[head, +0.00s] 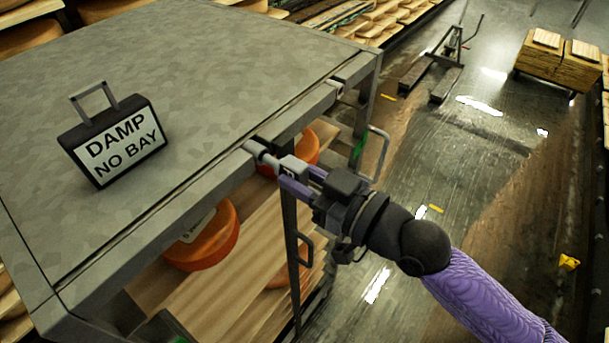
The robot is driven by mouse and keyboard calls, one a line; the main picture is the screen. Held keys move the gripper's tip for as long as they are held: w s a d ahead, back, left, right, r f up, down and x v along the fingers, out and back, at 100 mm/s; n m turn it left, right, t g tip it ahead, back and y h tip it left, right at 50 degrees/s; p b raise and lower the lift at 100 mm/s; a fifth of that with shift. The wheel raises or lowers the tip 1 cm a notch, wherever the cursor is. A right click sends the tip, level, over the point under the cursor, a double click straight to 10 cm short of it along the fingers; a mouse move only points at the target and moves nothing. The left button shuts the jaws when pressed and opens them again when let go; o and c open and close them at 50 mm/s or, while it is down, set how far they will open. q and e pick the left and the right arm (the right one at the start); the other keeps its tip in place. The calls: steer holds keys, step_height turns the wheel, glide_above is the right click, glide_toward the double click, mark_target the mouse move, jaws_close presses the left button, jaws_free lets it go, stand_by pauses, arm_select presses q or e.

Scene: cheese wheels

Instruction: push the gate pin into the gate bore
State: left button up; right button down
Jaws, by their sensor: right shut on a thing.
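My right gripper (302,180) reaches in from the lower right with its purple fingers shut on the gate pin. The gate pin (262,152) is a short grey cylinder with a pale block at the gripper end. It points up and left, and its far end meets the front top rail of the grey rack (130,238). The gate bore cannot be made out. I cannot tell whether the pin's tip is inside a hole or only against the rail. My left gripper is not in view.
Orange cheese wheels (208,245) sit on wooden shelves below. A small bracket (336,86) is farther along the rail. A pallet jack (440,68) and crates (556,68) stand on the wet floor.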

steer(key=shift+x, duration=1.2)
steer(key=shift+c, duration=1.9)
jaws_free()
steer(key=b+v, duration=0.3)
steer(key=v, duration=0.7)
